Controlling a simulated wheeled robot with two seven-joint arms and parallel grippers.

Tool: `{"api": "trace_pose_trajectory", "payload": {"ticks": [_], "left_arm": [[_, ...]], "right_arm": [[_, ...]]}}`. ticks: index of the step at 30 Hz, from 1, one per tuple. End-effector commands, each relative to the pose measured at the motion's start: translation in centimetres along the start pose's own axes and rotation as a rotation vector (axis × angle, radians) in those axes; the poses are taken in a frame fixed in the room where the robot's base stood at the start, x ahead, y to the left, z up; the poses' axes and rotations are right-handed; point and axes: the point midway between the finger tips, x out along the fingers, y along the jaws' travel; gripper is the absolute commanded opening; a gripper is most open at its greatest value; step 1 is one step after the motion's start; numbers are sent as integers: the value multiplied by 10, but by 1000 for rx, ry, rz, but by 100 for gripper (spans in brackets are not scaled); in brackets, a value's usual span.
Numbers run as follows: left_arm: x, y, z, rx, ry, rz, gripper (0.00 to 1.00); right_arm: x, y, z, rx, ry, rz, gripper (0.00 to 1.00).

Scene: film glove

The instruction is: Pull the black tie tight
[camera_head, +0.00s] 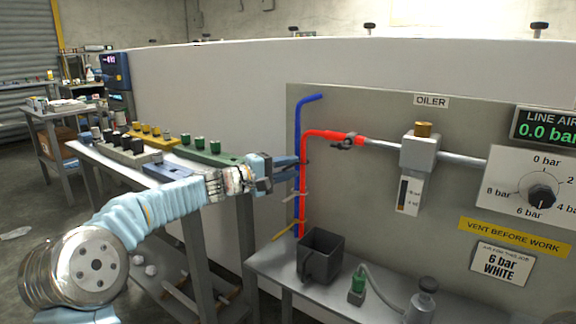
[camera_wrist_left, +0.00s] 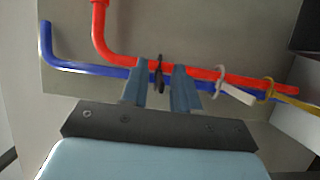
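The black tie (camera_wrist_left: 158,74) loops around the red hose (camera_wrist_left: 205,74) and blue hose (camera_wrist_left: 95,68) in the left wrist view. Its tail points toward my gripper. My left gripper (camera_wrist_left: 160,70) is open, with one blue finger on each side of the tie and a gap showing on both sides. In the head view my left gripper (camera_head: 299,170) reaches the upright red hose (camera_head: 303,185) and blue hose (camera_head: 299,115) from the left; it hides the black tie there. My right gripper is out of view.
A pale tie (camera_wrist_left: 222,78) and a yellow tie (camera_wrist_left: 268,90) sit farther along the hoses. A dark bin (camera_head: 320,257) stands below on a grey bench. The panel (camera_head: 375,105) lies behind the hoses. A table with colored blocks (camera_head: 208,152) is left.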

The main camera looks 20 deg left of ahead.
Motion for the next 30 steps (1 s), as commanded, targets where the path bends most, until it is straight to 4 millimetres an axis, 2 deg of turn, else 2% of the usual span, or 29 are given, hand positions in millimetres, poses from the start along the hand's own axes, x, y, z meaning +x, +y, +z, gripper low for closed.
{"api": "trace_pose_trajectory", "payload": {"ticks": [8, 14, 15, 30], "left_arm": [[2, -1, 0, 0, 0, -1, 30], [2, -1, 0, 0, 0, -1, 2], [2, -1, 0, -1, 0, -1, 0], [2, -1, 0, -1, 1, -2, 0]], "right_arm": [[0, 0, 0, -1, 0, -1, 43], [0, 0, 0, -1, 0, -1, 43], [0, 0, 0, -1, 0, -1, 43], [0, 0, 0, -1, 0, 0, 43]]}}
